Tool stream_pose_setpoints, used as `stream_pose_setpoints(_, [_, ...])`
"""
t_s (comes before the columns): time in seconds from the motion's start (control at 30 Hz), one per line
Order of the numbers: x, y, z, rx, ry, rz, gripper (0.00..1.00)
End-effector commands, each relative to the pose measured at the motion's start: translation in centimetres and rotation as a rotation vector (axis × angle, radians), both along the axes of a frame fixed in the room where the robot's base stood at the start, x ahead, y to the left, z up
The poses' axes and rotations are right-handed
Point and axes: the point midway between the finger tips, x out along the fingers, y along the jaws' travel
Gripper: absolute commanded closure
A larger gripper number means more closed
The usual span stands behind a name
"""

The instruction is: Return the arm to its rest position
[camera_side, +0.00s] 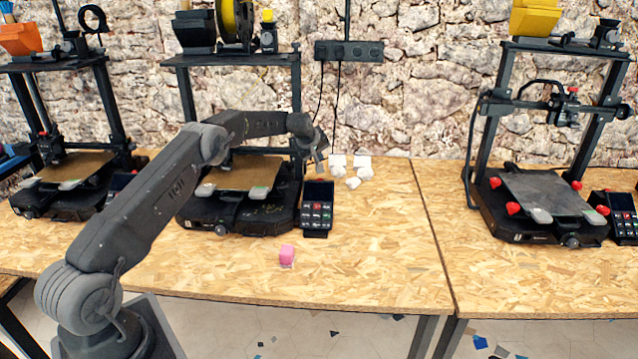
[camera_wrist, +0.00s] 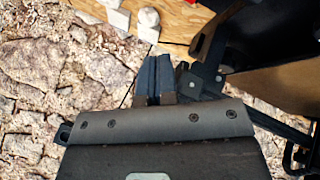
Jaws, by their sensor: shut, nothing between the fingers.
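My gripper (camera_side: 319,160) is in the side view, in front of the right side of the middle printer (camera_side: 240,211) and above its control box (camera_side: 317,208). My arm reaches from the lower left up and across to it. In the wrist view my gripper (camera_wrist: 154,76) has its two dark fingers together, with nothing held.
White pieces (camera_side: 354,174) lie on the wooden table (camera_side: 390,260) behind the control box. A left printer (camera_side: 62,185) and a right printer (camera_side: 540,205) stand on either side. The stone wall (camera_side: 420,90) is behind.

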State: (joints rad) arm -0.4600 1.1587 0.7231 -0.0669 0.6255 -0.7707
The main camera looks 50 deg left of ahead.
Motion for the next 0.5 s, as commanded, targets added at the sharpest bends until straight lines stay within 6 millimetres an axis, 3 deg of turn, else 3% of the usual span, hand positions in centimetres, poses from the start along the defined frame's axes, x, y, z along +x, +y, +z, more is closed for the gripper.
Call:
stream_pose_setpoints(0.27, [-0.1, -0.6, 1.1, 0.006, 0.002, -0.016, 1.00])
stream_pose_setpoints(0.37, [-0.5, -2.4, 3.7, 0.024, 0.012, -0.061, 1.00])
stream_pose_setpoints(0.5, [-2.4, -6.7, 9.4, 0.066, 0.041, -0.174, 1.00])
